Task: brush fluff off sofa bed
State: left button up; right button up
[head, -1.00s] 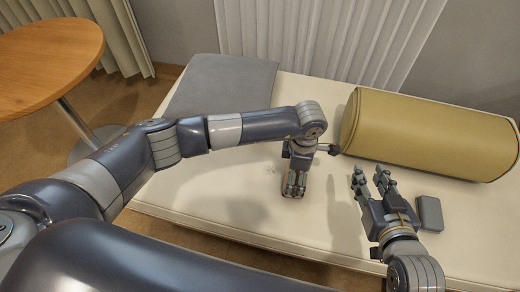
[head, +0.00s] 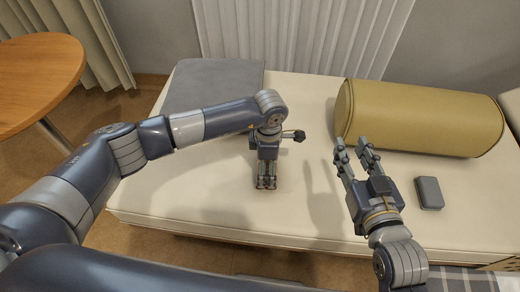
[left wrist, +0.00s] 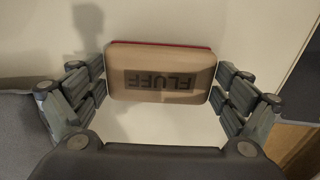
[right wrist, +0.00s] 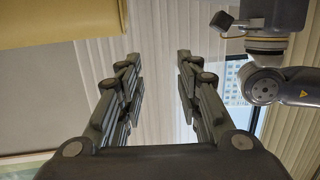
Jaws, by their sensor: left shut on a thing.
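The sofa bed (head: 215,205) has a pale cream top. My left gripper (head: 266,183) is low over its middle, pointing down. In the left wrist view the left gripper (left wrist: 160,82) is shut on a tan brush (left wrist: 160,75) marked FLUFF, with a red edge along its far side. The brush is mostly hidden by the fingers in the head view, and I cannot tell whether it touches the bed top. I make out no fluff now; the gripper covers the spot beneath it. My right gripper (head: 355,148) is open and empty, above the bed in front of the bolster.
An olive bolster (head: 420,118) lies at the back right of the bed. A grey folded cloth (head: 213,83) lies at the back left. A small dark grey box (head: 429,193) lies right of my right gripper. A round wooden table (head: 35,75) stands at the left.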

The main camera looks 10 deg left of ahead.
pick_arm(q)
jog(key=shift+a+r, duration=0.1)
jog(key=shift+a, duration=0.2)
jog(key=shift+d+r+p, duration=0.1)
jog(key=shift+r+p, duration=0.2)
jog(key=shift+r, duration=0.5)
jog(key=shift+r+p, duration=0.4)
jog(key=shift+r, duration=0.25)
jog(key=shift+r+p, duration=0.4)
jog(key=shift+r, duration=0.35)
jog(key=shift+r+p, duration=0.5)
jog(key=shift+r, duration=0.45)
jog(key=shift+r+p, duration=0.4)
jog(key=shift+r, duration=0.4)
pick_arm(e)
jog(key=s+d+f+g+h, duration=0.1)
jog(key=s+d+f+g, duration=0.2)
jog(key=s+f+g, duration=0.2)
jog(key=s+d+f+g+h, duration=0.2)
jog(key=s+f+g, duration=0.3)
jog(key=s+f, duration=0.3)
jog(key=shift+s+d+f+m, duration=0.15)
jog(key=shift+s+d+m, duration=0.4)
jog(key=shift+s, duration=0.85)
jog(key=shift+d, duration=0.1)
